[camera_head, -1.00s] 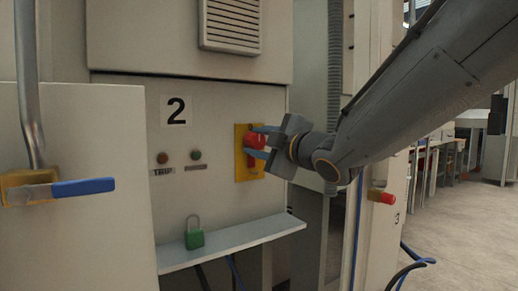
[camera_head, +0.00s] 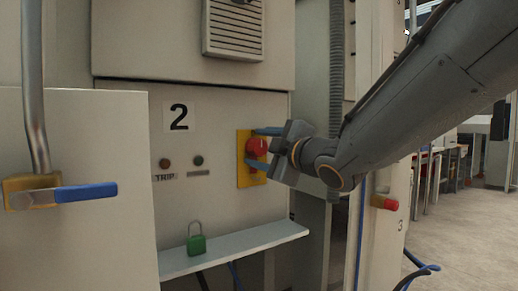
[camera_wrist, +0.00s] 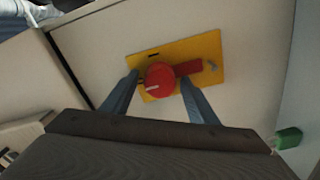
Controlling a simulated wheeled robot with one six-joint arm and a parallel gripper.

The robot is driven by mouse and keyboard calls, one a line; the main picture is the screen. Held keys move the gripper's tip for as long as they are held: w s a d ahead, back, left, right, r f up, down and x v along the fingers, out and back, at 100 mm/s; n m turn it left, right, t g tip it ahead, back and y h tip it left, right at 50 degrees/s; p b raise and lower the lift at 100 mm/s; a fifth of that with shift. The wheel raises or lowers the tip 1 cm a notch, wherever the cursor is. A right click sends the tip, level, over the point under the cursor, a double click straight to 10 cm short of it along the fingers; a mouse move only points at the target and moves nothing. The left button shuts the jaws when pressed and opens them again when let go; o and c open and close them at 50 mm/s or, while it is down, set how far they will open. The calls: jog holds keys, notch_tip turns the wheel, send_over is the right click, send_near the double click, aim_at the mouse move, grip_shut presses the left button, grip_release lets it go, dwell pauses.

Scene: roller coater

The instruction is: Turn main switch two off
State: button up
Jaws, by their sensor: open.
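In the wrist view my gripper's fingers (camera_wrist: 158,92) stand on either side of the knob. I cannot tell whether they touch it.
A green padlock (camera_head: 196,243) stands on a narrow shelf (camera_head: 240,246) below the switch. Two small indicator lamps (camera_head: 182,162) are left of the plate. A blue-handled valve (camera_head: 85,192) is at the left. Another red knob (camera_head: 384,202) is on the right cabinet.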

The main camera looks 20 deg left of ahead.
jog(key=v, duration=0.7)
jog(key=shift+s+d, duration=0.2)
jog(key=shift+s, duration=0.05)
